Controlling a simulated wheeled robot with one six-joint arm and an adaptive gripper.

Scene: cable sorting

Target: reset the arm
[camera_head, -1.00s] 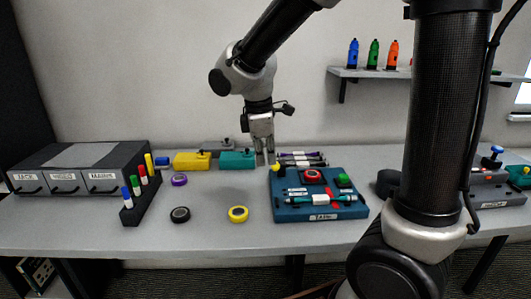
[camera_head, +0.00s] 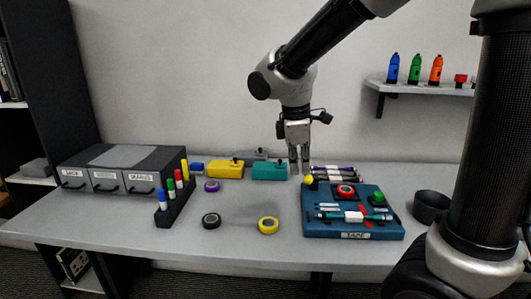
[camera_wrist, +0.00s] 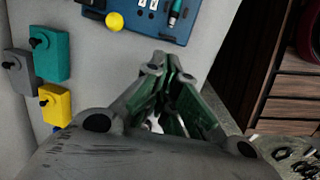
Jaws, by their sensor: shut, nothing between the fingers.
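My gripper (camera_head: 299,170) points down above the back part of the table, behind the blue board and right of the teal box. Its fingers are together and hold nothing. In the wrist view the closed fingertips of my gripper (camera_wrist: 173,62) show in the middle, over bare tabletop. My arm rises from the right and bends down at the wrist. The gripper looks clear of the board, but its exact height over the table is hard to tell.
The blue board (camera_head: 318,229) holds a red tape roll, a green knob and tools. A teal box (camera_head: 269,173), a yellow box (camera_head: 225,170), tape rolls, a marker rack (camera_head: 172,212) and grey drawers (camera_head: 108,184) stand to the left. A shelf (camera_head: 420,88) carries small bottles.

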